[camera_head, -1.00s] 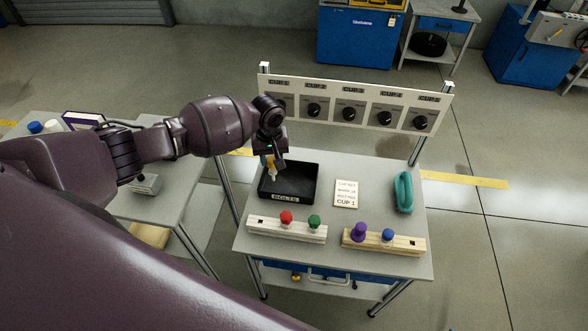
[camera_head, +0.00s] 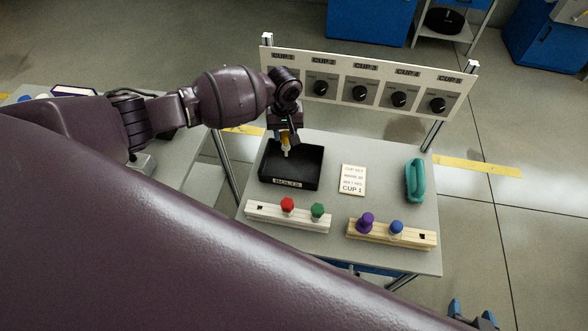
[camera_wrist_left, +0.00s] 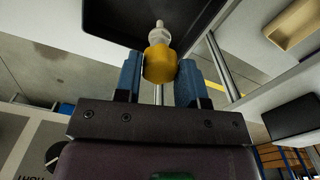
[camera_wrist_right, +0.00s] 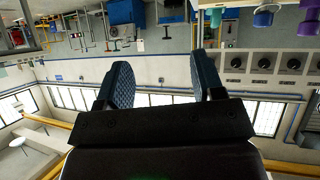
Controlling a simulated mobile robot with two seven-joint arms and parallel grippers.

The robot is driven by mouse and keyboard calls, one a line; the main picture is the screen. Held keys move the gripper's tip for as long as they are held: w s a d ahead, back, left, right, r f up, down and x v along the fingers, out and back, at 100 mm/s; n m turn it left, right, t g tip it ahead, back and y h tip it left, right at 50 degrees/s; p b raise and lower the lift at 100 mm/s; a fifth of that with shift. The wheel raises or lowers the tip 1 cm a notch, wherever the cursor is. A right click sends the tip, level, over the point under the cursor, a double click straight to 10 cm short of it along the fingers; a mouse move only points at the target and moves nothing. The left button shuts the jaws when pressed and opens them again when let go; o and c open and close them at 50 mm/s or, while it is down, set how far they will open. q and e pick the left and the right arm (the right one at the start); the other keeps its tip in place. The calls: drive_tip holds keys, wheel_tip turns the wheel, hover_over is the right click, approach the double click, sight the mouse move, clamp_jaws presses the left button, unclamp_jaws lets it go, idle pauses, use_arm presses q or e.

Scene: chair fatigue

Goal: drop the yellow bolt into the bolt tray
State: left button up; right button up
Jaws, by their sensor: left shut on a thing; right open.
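My left gripper (camera_head: 285,139) is shut on the yellow bolt (camera_wrist_left: 160,63), seen close in the left wrist view. The bolt's yellow head is between the blue finger pads and its pale shank points away from the gripper. In the head view the bolt hangs shank down over the far part of the black bolt tray (camera_head: 291,184). The tray's dark wall also shows in the left wrist view (camera_wrist_left: 112,22). The tray's visible floor is empty. My right gripper (camera_wrist_right: 160,85) is open and empty in its wrist view; in the head view its fingertips (camera_head: 473,314) show at the bottom right.
A white block (camera_head: 262,213) holds a red and a green bolt, and a wooden block (camera_head: 408,238) holds a purple and a blue one. A card reading CUP 1 (camera_head: 352,180) and a teal object (camera_head: 415,181) lie to the right. A dial panel (camera_head: 380,96) stands behind.

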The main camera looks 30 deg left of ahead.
use_arm(q)
wheel_tip(320, 180, down, 3)
drive_tip(key=shift+r+b, duration=0.15)
drive_tip(key=shift+b, duration=1.05)
drive_tip(key=shift+f+b, duration=0.4)
drive_tip(key=shift+b, duration=0.05)
drive_tip(key=shift+r, duration=0.1)
drive_tip(key=o, duration=1)
drive_tip(key=shift+c, duration=0.2)
use_arm(e)
drive_tip(key=f, duration=0.4)
drive_tip(key=shift+s+f, duration=0.3)
drive_tip(key=shift+w, duration=0.1)
